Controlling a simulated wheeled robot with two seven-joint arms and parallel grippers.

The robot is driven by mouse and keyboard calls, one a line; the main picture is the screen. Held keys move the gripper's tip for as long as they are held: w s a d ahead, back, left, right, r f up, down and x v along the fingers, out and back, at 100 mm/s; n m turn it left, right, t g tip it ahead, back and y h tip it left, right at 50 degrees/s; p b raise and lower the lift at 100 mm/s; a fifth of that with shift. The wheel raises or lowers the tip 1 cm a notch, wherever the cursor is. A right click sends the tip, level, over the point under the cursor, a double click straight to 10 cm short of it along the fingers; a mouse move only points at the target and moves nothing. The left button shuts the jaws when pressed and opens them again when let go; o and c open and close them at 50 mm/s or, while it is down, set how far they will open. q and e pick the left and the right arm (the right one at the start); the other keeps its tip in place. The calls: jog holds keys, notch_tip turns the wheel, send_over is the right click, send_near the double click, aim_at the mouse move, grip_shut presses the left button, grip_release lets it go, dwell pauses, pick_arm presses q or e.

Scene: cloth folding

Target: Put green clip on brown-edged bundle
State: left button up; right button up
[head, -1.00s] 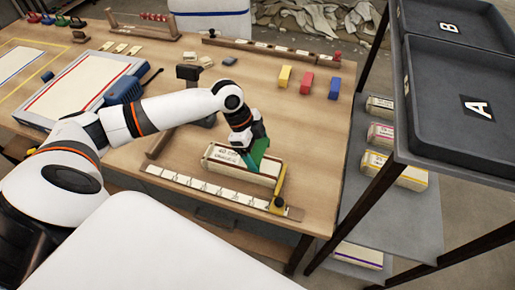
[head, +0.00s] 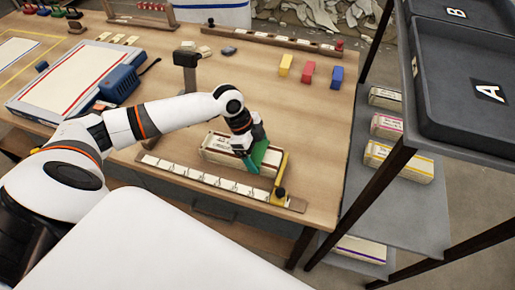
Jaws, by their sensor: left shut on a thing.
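My left gripper (head: 256,143) reaches in from the left and is shut on the green clip (head: 264,157). The clip is at the right part of a pale bundle (head: 225,148) with a dark brown edge, which lies on the wooden table near its front. The clip overlaps the bundle in the picture; I cannot tell whether it grips the bundle. The gripper and clip hide part of the bundle's right end. My right gripper is not in view.
A ruler-like strip (head: 190,175) with a yellow stop (head: 281,178) lies in front of the bundle. Yellow, red and blue blocks (head: 308,72) stand behind it. A dark shelf rack with trays (head: 455,95) and other bundles (head: 398,163) stands at the right.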

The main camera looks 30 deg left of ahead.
pick_arm(q)
jog(key=shift+f, duration=0.1)
jog(key=o, duration=0.4)
jog(key=shift+o, duration=0.2)
jog(key=v, duration=1.2)
jog(key=shift+b, duration=0.4)
jog(key=shift+s, duration=0.1)
